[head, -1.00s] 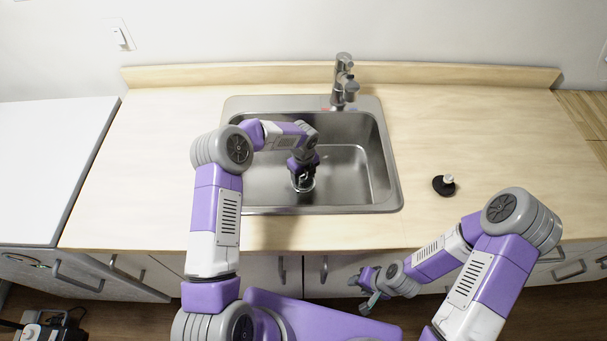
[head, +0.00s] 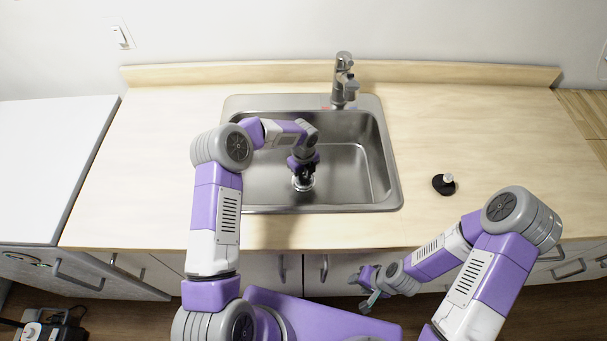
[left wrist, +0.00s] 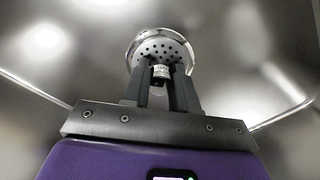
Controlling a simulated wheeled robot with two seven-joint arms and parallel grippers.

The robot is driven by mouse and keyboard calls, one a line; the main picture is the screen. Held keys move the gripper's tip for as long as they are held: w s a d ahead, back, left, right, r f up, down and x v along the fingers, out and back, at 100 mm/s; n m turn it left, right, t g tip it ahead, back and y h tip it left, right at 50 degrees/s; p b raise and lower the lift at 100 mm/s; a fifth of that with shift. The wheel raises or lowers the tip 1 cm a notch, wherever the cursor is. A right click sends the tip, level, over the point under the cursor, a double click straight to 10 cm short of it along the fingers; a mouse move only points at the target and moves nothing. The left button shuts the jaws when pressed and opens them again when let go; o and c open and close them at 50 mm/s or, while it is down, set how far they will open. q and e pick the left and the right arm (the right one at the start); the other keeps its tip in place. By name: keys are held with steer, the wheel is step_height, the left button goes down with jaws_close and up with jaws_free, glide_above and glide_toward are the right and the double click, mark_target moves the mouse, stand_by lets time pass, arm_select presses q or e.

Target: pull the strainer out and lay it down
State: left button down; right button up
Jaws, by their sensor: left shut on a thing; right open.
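The strainer (left wrist: 160,48) is a round metal basket with small holes, seen in the left wrist view at the drain of the steel sink (head: 350,190). In the head view the strainer (head: 303,184) shows only as a bright rim under my left gripper. My left gripper (left wrist: 161,72) is shut on the strainer's central knob and points down into the basin; it also shows in the head view (head: 304,175). Whether the strainer is still seated in the drain cannot be told. My right gripper (head: 371,291) is open and empty, in front of the counter's front edge.
A chrome faucet (head: 344,80) stands behind the basin. The counter is clear left of the sink and around the stopper.

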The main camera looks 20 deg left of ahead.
arm_select(q)
steer(key=shift+r+p, duration=0.8)
steer(key=shift+r, duration=0.7)
steer(key=shift+r+p, duration=1.35)
steer(key=shift+r, duration=0.85)
